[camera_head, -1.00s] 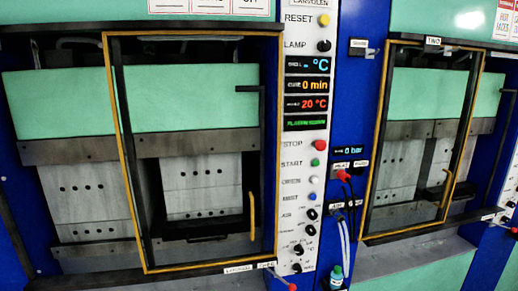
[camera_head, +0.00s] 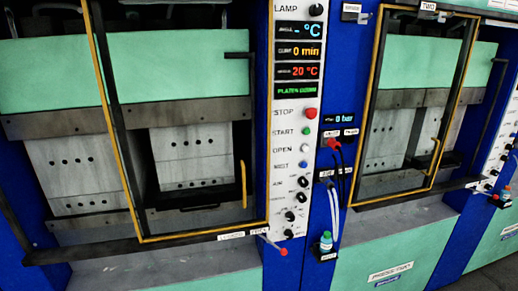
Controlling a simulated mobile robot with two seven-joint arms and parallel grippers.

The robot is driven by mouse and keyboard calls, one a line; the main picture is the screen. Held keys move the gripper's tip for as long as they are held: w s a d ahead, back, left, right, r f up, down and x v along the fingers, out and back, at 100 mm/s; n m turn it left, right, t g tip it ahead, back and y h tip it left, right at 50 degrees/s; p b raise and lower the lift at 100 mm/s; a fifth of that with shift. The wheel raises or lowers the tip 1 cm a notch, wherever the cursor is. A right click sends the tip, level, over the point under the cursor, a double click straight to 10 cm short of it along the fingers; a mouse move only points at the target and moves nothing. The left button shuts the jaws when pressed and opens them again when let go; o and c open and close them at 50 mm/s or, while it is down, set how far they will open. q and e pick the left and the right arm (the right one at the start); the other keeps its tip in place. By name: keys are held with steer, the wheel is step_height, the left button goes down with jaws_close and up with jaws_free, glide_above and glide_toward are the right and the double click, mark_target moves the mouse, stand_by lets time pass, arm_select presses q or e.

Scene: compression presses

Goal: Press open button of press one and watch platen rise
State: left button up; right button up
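Press one (camera_head: 125,80) fills the left of the head view, with a yellow-framed guard door (camera_head: 245,185) in front of it. Behind the frame, grey platen blocks (camera_head: 190,145) with rows of holes sit below a green upper beam; they look closed together. The white control panel (camera_head: 293,185) is to its right. Its OPEN button (camera_head: 307,148) is small and pale, below the green START button (camera_head: 307,131) and red STOP button (camera_head: 310,113). A green display line (camera_head: 296,90) begins with "PLATEN"; the rest is unclear. Neither gripper is in view.
Press two (camera_head: 410,125) stands to the right with its own framed door. A red-tipped lever (camera_head: 280,249) sticks out below the panel. A small bottle (camera_head: 326,242) and hoses are on the blue column between presses.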

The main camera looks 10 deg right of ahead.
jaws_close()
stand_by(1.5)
